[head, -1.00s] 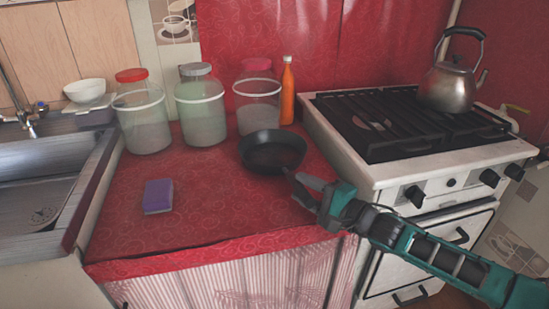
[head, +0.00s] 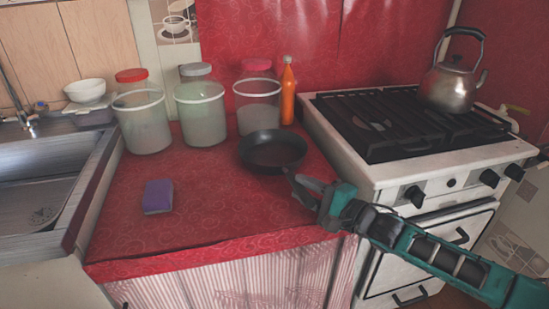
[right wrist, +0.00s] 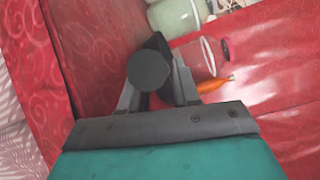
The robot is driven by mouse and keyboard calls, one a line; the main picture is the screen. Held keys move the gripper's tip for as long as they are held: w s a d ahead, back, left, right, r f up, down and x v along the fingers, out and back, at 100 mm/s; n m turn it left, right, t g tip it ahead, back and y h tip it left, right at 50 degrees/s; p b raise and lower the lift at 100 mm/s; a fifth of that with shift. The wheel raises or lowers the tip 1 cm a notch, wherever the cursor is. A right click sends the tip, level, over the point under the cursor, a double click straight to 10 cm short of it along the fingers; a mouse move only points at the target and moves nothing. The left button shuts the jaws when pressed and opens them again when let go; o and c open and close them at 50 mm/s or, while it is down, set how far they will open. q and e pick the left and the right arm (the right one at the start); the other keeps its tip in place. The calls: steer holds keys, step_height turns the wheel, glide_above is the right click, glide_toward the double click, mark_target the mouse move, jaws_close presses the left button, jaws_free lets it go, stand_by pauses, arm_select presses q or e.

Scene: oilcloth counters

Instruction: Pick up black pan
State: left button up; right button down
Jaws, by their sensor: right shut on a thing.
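The black pan (head: 273,153) is a small round frying pan at the right part of the red counter, in front of the orange bottle. I cannot tell whether its base touches the cloth. My right gripper (head: 300,186) comes in from the lower right and is shut on the pan's handle, at the pan's near right side. In the right wrist view the round dark handle end (right wrist: 148,70) sits between the two fingers of my right gripper (right wrist: 158,88) and hides most of the pan. My left gripper is out of view.
Three jars (head: 202,112) and an orange bottle (head: 287,92) line the back of the counter. A purple sponge (head: 158,196) lies at the front left. The stove (head: 400,125) with a kettle (head: 450,85) is right; the sink (head: 40,190) is left. The counter's middle is clear.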

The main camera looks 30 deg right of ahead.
stand_by(0.3)
steer(key=shift+r, duration=0.25)
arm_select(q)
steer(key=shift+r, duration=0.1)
